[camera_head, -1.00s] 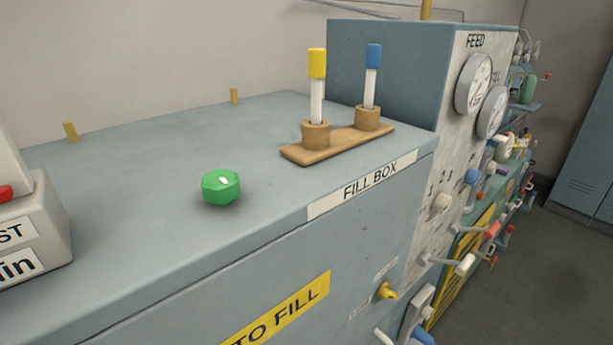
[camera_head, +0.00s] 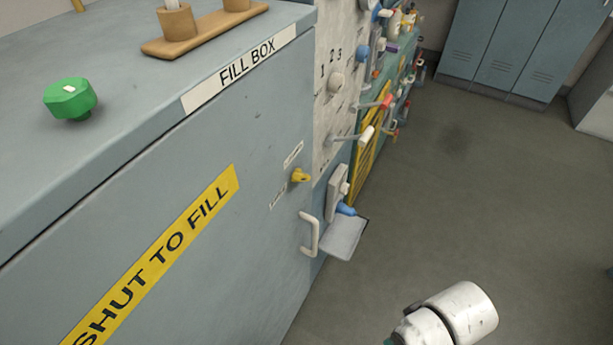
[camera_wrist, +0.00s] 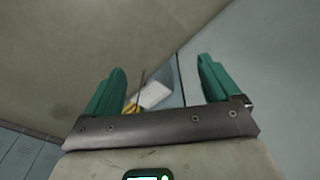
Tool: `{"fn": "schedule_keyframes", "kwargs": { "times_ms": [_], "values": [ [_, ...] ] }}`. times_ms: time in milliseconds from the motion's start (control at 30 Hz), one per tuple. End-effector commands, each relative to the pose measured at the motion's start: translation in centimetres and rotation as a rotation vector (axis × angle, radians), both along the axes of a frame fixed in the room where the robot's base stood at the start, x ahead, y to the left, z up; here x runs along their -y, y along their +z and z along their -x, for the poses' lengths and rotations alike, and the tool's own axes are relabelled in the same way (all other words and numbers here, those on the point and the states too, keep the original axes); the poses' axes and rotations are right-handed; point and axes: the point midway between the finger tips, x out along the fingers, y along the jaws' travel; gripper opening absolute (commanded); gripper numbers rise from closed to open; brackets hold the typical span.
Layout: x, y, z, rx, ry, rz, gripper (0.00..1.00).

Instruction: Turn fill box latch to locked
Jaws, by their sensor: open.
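The fill box (camera_head: 215,140) is a large blue-grey cabinet with a FILL BOX label along its top edge. Its latch is a small yellow knob (camera_head: 300,175) on the front face, between two small white labels too small to read. My gripper (camera_wrist: 162,65) shows in the wrist view with two green fingers spread apart and nothing between them. A white piece with yellow beside it (camera_wrist: 150,95) lies beyond the fingers; I cannot tell whether the yellow is the latch. In the head view only my white arm part shows at the lower right, apart from the box.
A pale handle (camera_head: 310,235) sticks out below the latch, with a grey tray (camera_head: 344,238) beside it. Levers and knobs (camera_head: 366,135) project from the panel further back. A green knob (camera_head: 70,98) sits on the box top. The floor (camera_head: 480,190) at right is clear.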

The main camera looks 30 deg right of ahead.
Motion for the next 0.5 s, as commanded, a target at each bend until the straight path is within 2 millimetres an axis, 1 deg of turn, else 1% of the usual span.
{"fn": "schedule_keyframes", "kwargs": {
  "times_ms": [333, 433, 500],
  "values": [
    [-0.1, 0.0, -0.2, 0.005, 0.001, -0.008, 0.89],
    [-0.6, 0.0, -1.3, 0.040, 0.005, -0.061, 0.89],
    [-1.3, 0.1, -2.8, 0.091, 0.016, -0.134, 0.89]
  ]
}}
